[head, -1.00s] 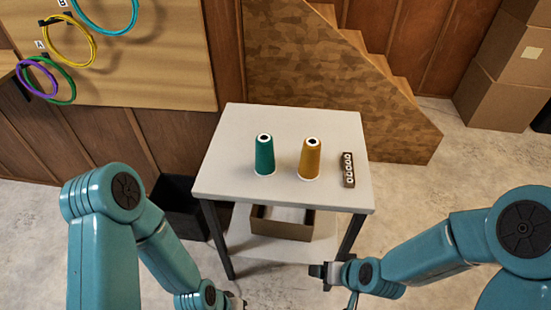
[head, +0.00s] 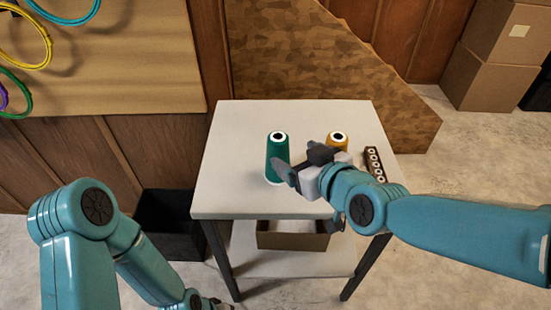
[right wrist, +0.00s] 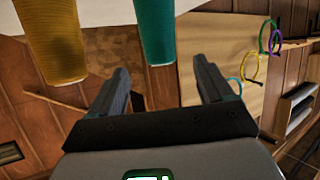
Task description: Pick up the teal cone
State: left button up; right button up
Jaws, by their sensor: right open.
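The teal cone (head: 277,153) stands upright on the pale table (head: 235,205). My right gripper (head: 299,162) is open, just to the right of the cone and low over the table. Its near finger overlaps the cone's lower right side in the head view. In the right wrist view the teal cone (right wrist: 156,32) appears between the lines of the two open fingers (right wrist: 162,78), at or just past their tips; I cannot tell whether they touch it. My left gripper (head: 213,303) is low at the bottom edge, mostly cut off, its jaws unclear.
An orange cone (head: 339,138) stands to the right, partly hidden behind my right gripper; it also shows in the right wrist view (right wrist: 50,40). A dark strip with several white rings (head: 374,164) lies at the table's right. A cardboard box (head: 292,241) sits on the lower shelf.

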aim_at(281, 147)
jog(key=x, duration=1)
jog(key=shift+w+a+f+b, duration=0.15)
jog(key=shift+w+f+b, duration=0.1)
jog(key=shift+b, duration=0.05)
jog(key=c, duration=1)
jog(key=shift+c, duration=0.6)
jog(key=shift+r, duration=0.15)
